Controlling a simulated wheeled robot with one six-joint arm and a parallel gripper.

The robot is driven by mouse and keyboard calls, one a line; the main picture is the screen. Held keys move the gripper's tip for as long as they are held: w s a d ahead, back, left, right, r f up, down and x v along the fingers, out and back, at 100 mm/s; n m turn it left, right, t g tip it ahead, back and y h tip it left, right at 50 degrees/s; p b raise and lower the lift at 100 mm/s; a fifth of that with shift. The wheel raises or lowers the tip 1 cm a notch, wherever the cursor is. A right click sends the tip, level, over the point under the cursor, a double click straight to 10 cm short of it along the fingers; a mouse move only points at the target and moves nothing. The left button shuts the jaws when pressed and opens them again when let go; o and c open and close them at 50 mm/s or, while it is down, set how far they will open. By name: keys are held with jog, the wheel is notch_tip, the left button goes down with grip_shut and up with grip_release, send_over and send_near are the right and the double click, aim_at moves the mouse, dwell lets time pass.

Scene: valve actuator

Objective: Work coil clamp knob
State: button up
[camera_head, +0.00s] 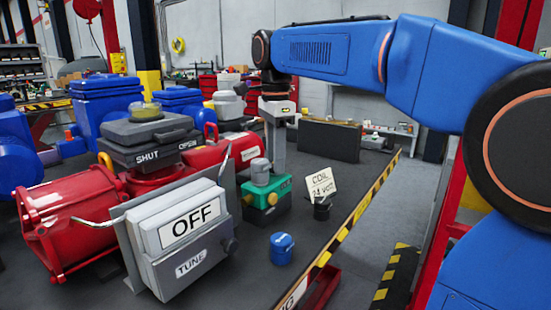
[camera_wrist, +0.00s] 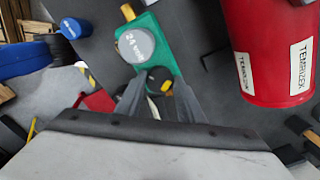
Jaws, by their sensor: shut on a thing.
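The coil clamp knob (camera_wrist: 158,80) is black with a yellow pointer and sits at the near end of the green valve block (camera_wrist: 165,56) in the wrist view. My gripper (camera_wrist: 161,86) has a finger on each side of the knob and is shut on it. A grey round coil marked 24 V (camera_wrist: 134,45) stands on the block just beyond the knob. In the head view the green block (camera_head: 279,191) and grey coil (camera_head: 260,172) are on the bench. My gripper (camera_head: 277,150) comes down behind them there, and the knob is hidden.
A red cylinder (camera_wrist: 268,45) stands close to the right in the wrist view. A blue cap (camera_head: 281,250), a card marked COIL (camera_head: 321,183) and a grey OFF/TUNE box (camera_head: 190,237) surround the block in the head view. Dark bench in front is partly clear.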

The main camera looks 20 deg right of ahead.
jog(key=shift+m, duration=1.3)
jog(key=o, duration=1.1)
jog(key=shift+c, duration=0.2)
notch_tip(320, 180, up, 17)
jog(key=shift+r, duration=0.2)
